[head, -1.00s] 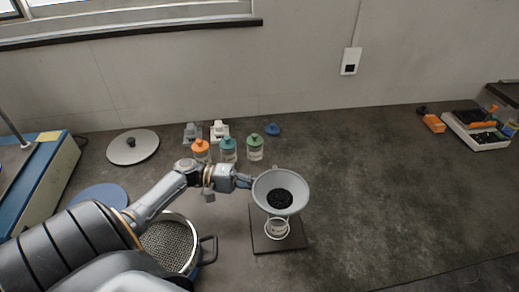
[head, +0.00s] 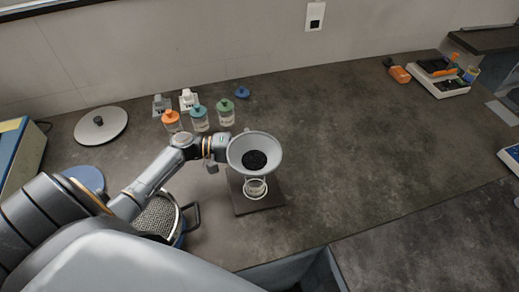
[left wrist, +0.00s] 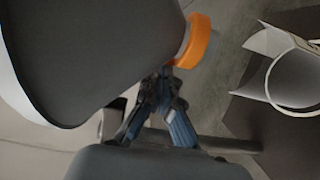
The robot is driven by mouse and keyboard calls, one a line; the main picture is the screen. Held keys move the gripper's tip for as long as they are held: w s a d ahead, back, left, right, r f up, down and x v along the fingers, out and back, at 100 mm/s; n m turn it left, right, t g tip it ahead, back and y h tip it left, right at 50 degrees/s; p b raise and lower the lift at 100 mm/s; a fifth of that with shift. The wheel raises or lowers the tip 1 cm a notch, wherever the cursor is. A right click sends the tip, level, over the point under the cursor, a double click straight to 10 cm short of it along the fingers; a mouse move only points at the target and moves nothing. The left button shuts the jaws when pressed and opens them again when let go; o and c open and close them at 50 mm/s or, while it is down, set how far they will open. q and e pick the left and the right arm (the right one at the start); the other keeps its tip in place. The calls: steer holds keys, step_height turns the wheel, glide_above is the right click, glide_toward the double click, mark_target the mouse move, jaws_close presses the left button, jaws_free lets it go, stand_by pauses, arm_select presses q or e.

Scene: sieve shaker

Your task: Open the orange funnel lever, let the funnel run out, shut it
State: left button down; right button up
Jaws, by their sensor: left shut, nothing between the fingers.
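The grey funnel (head: 235,153) stands over a small clear jar (head: 256,187) on a dark square base plate (head: 244,207). A pile of dark grains (head: 255,160) lies in the funnel. My left gripper (head: 226,148) is at the funnel's left side, partly hidden by its rim. In the left wrist view its fingers (left wrist: 161,98) are together and empty. An orange piece, apparently the lever (left wrist: 196,40), is just beyond the fingertips, against the large grey funnel (left wrist: 90,50). Whether the fingers touch it I cannot tell. My right gripper is in no view.
Jars with an orange lid (head: 171,117), a blue lid (head: 199,111) and a green lid (head: 225,105) stand behind my left arm. A sieve (head: 157,216) is beneath the arm. A balance (head: 445,86) stands at the back right. The bench's right middle is clear.

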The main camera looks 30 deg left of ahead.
arm_select(q)
steer(key=shift+s+a, duration=0.1)
steer(key=shift+a, duration=0.05)
steer(key=v, duration=1.1)
steer(key=shift+s+a, duration=0.2)
steer(key=shift+a, duration=0.1)
steer(key=shift+w, duration=0.1)
